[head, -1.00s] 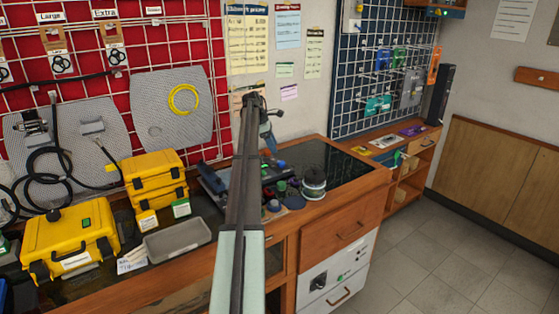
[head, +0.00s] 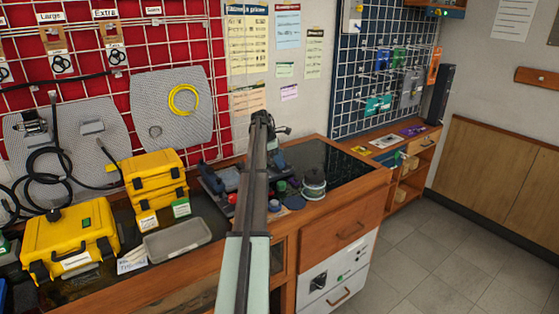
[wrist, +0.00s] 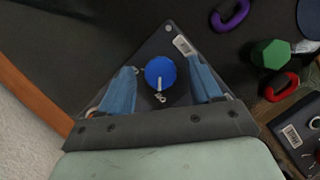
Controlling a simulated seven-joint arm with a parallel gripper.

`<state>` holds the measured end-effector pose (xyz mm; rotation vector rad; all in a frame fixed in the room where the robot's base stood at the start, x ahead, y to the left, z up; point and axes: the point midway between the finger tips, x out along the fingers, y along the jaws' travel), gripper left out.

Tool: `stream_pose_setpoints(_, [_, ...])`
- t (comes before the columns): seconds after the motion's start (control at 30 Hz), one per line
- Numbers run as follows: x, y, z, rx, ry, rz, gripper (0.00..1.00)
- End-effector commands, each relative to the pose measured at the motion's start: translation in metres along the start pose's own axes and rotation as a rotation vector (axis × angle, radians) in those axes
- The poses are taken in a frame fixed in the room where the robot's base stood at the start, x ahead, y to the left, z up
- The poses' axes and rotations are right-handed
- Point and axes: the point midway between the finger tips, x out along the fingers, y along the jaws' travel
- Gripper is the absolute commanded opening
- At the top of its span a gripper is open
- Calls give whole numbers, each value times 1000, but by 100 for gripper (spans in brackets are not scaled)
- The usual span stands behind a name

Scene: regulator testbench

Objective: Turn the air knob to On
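A round blue knob (wrist: 160,73) with a white pointer sits on a dark triangular plate (wrist: 163,42) in the wrist view. The pointer runs from the knob's middle toward the bottom of the picture, and a small pale mark lies just below it, too small to read. My gripper (wrist: 163,66) is open, with one blue finger on each side of the knob. Gaps show between the fingers and the knob. In the head view my arm crosses the bench and hides most of the gripper and the knob.
A purple ring (wrist: 230,15), a green weight-like piece (wrist: 271,54) and a red ring (wrist: 279,86) lie right of the plate. In the head view, yellow cases (head: 70,240) and a grey tray (head: 177,239) stand left on the bench. The dark benchtop at right (head: 335,162) is clear.

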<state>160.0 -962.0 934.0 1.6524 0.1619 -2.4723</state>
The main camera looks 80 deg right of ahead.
Motion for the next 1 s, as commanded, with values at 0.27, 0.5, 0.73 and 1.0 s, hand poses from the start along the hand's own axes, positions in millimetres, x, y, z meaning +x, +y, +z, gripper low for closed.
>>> stream_pose_setpoints(0.27, [0,0,0,0,0,0,36])
stream_pose_setpoints(0.5, [0,0,0,0,0,0,13])
stream_pose_setpoints(0.73, [0,0,0,9,0,-4,9])
stream_pose_setpoints(1.0, [0,2,0,108,0,-46,9])
